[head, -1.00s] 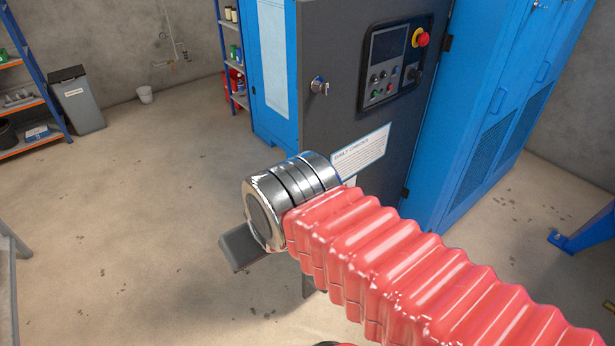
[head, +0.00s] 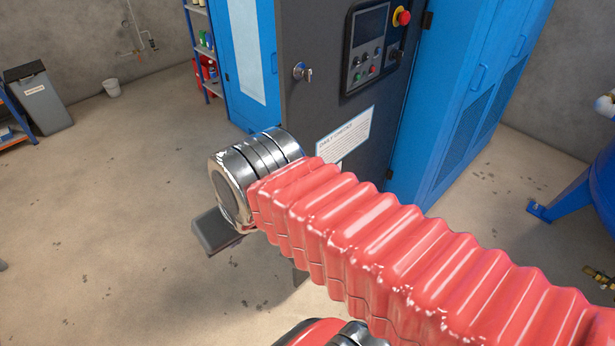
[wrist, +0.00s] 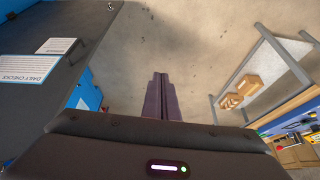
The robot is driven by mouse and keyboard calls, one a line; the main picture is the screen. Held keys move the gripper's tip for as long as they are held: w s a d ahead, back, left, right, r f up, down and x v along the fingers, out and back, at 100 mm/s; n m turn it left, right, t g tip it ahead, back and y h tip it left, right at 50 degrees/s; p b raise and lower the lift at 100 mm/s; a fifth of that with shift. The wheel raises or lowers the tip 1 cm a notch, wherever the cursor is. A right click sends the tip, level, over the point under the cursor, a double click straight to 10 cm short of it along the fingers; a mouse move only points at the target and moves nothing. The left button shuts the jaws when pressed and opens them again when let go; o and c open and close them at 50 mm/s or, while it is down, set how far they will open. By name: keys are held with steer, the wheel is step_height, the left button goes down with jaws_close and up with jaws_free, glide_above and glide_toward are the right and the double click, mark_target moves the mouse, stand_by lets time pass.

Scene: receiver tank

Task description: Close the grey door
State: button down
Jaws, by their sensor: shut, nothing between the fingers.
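The grey door (head: 325,75) is a tall dark panel on a blue cabinet (head: 450,100), with hinges on its right edge in the head view. It carries a key lock, a control panel and a "Daily checks" sheet. My arm hides its lower part, and I cannot tell how far it stands open. In the wrist view the grey door (wrist: 45,88) is at the left, with its sheet upside down. My gripper (wrist: 160,78) is shut and empty, pointing over bare floor to the right of the door and apart from it. In the head view my arm hides the fingers.
In the head view a blue tank (head: 590,195) is at the right, and a grey bin (head: 38,100) and a shelf are at the back left.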

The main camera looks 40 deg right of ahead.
steer(key=w+d+f+m+g+y, duration=0.2)
steer(key=w+d+f+m+y, duration=0.15)
steer(key=f+m+y, duration=0.85)
steer(key=d+f+m+t+h, duration=0.2)
steer(key=d+m+t+h, duration=0.1)
steer(key=d+m+t, duration=0.2)
steer(key=s+d+f+m+t+h, duration=0.1)
steer(key=d+m+t+h, duration=0.3)
steer(key=d+m, duration=0.6)
steer(key=d+f+m+t+h, duration=0.3)
steer(key=d+m, duration=0.5)
steer(key=d, duration=0.6)
steer(key=t+h, duration=0.1)
steer(key=t, duration=0.1)
steer(key=shift+s+f+t, duration=0.2)
steer(key=shift+f+t, duration=0.2)
steer(key=shift+w+a, duration=0.1)
steer(key=w, duration=1.3)
steer(key=shift+w+a, duration=0.4)
steer(key=shift+a, duration=0.05)
